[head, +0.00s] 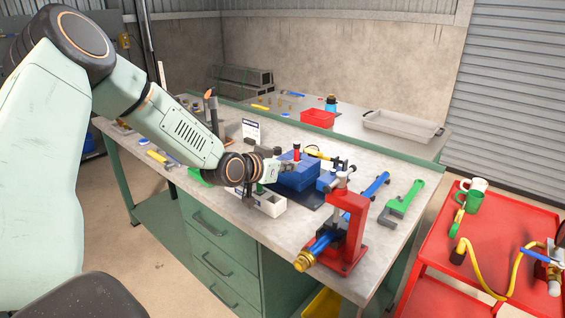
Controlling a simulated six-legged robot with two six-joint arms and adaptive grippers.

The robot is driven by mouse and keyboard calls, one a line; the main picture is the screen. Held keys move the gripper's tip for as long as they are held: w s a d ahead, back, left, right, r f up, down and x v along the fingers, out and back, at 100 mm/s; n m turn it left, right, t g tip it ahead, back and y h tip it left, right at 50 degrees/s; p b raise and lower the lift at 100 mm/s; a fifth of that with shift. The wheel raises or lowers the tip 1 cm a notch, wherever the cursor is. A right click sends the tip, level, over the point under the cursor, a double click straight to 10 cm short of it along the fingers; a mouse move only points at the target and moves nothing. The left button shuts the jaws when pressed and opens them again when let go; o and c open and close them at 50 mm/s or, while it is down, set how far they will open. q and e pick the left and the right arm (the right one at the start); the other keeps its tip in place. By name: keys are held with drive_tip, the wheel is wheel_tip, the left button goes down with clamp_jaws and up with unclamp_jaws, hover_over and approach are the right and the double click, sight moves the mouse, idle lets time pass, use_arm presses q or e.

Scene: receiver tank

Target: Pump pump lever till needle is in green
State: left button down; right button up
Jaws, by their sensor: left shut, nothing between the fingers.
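My left arm reaches in from the left over the bench. My left gripper (284,167) is shut and empty, at the near left of a blue block-shaped unit (300,176) with a red-topped part standing on it. I cannot tell whether the gripper touches that unit. A yellow and black handle-like bar (318,153) lies just behind the unit; it may be the pump lever, but it is too small to be sure. No gauge face, needle or green zone can be made out. My right gripper is not in view.
A red stand (347,232) holding a blue cylinder is at the bench's front right. A green wrench-like tool (402,203) lies right of it. A red cart (500,231) with green mug and yellow hose stands right.

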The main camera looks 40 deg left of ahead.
use_arm(q)
drive_tip(key=shift+p+v, duration=0.35)
drive_tip(key=shift+v, duration=0.8)
drive_tip(key=shift+w, duration=0.1)
